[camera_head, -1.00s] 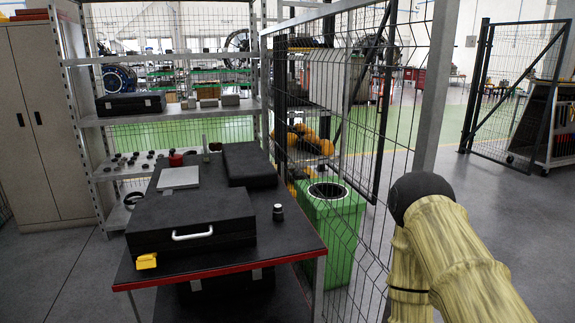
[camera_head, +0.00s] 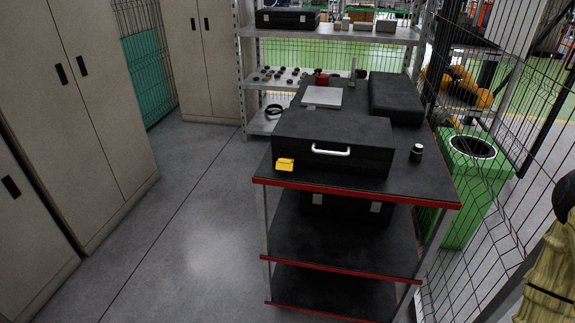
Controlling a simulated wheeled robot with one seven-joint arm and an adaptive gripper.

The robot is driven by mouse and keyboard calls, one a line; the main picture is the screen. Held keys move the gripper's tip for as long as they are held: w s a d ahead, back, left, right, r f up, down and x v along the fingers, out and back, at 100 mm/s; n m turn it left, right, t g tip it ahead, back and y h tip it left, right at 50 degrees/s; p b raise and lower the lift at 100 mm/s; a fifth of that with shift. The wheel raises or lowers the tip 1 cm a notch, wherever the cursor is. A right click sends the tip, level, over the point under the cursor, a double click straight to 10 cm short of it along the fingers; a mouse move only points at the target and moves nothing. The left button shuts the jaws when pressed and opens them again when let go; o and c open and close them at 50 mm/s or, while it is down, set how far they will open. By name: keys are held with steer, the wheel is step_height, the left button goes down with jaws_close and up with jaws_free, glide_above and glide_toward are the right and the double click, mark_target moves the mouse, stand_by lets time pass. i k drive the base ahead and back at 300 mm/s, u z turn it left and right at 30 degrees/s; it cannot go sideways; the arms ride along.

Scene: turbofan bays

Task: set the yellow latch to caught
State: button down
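A yellow latch (camera_head: 285,164) shows at the front left corner of a black case (camera_head: 345,135). The case lies on the top of a black cart with red edges (camera_head: 398,190) and has a pale handle (camera_head: 331,150) on its front. The latch is small here, and I cannot tell whether it is caught. My gripper is not in view; only part of my arm shows at the right edge.
A silver plate (camera_head: 322,97) and a flat black case (camera_head: 396,97) lie behind on the cart. A small dark knob (camera_head: 416,153) stands right of the case. A green bin (camera_head: 462,190) and wire fence stand right. Cabinets (camera_head: 85,110) stand left, with clear floor (camera_head: 190,220) between.

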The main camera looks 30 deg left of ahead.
mark_target(283, 164)
steer(key=u, duration=1.85)
steer(key=k, duration=0.75)
steer(key=z, duration=0.75)
steer(key=i, duration=0.5)
steer(key=u, duration=0.05)
